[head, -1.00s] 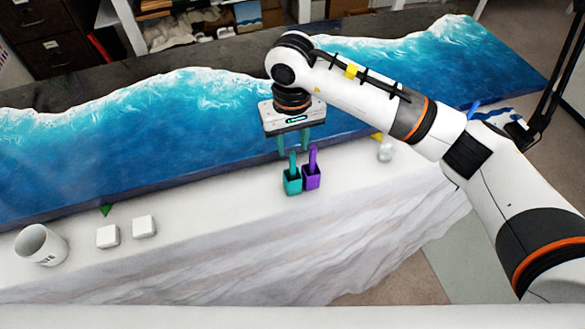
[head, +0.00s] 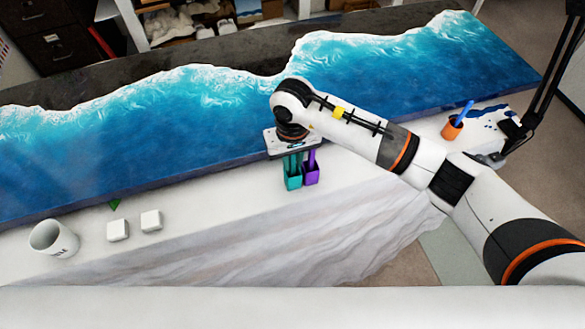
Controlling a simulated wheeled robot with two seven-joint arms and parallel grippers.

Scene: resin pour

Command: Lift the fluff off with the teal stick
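The teal stick stands in the teal cup (head: 293,183) on the white-covered ledge along the front of the blue resin table. My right gripper (head: 293,165) points down right over this cup, with its fingers at the cup's mouth around where the stick stands. The fingers are much the same colour as the stick and overlap it, so I cannot tell whether they are closed on it. The blue resin surface with white wave patterns (head: 120,135) lies behind. I cannot make out the fluff on it. My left gripper is out of view.
A purple cup with a purple stick (head: 311,175) stands directly beside the teal cup. An orange cup (head: 452,128) with a blue stick is at the right. A white mug (head: 52,238), two white blocks (head: 118,230) and a green triangle (head: 114,205) are at the left.

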